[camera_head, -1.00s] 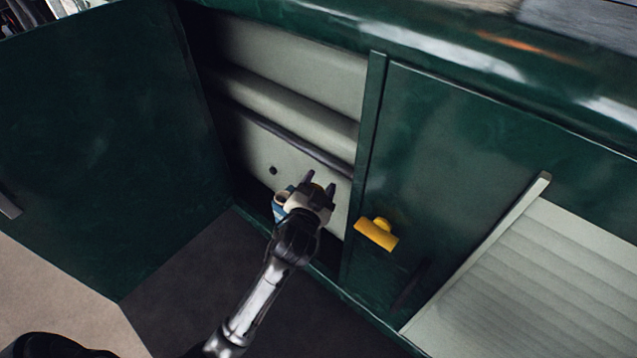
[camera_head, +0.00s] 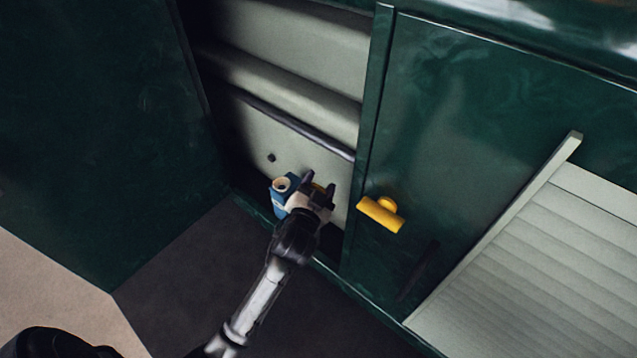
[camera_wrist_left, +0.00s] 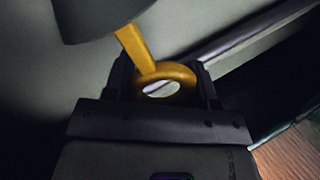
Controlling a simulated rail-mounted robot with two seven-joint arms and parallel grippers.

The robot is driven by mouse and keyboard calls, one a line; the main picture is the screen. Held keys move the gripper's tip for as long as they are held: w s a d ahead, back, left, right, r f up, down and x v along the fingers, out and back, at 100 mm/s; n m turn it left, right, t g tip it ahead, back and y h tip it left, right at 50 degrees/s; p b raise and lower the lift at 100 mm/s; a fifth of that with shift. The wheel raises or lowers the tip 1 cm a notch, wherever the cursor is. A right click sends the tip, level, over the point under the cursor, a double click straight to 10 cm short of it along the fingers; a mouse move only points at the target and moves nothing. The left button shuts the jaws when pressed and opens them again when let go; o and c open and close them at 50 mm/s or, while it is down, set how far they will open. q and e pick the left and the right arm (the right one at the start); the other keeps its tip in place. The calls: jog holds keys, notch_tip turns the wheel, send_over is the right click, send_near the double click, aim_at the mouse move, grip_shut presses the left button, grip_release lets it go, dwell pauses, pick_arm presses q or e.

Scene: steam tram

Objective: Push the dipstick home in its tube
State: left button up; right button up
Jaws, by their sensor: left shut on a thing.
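The dipstick shows as a yellow ring handle (camera_wrist_left: 166,84) with a short flat yellow stem (camera_wrist_left: 134,48) in the left wrist view. My left gripper (camera_wrist_left: 163,82) is shut on the ring. The stem runs up to the lower edge of a dark grey rounded body (camera_wrist_left: 95,15); I cannot tell whether that is the tube or how deep the stem sits. In the head view my left gripper (camera_head: 318,186) is inside the open green compartment, and only a little yellow shows between its fingers. My right gripper is not in view.
A blue container (camera_head: 281,199) with a pale round opening stands just left of the gripper. A yellow T-handle (camera_head: 380,213) sticks out from the green panel (camera_head: 450,150) on the right. A large green door (camera_head: 90,140) stands at the left. A dark bar (camera_head: 300,130) crosses above.

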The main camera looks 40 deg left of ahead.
pick_arm(q)
jog(key=shift+f+b, duration=0.9)
jog(key=shift+f, duration=0.65)
jog(key=o, duration=1.6)
jog(key=shift+r, duration=0.15)
jog(key=shift+r+p, duration=2.9)
jog(key=shift+p, duration=0.2)
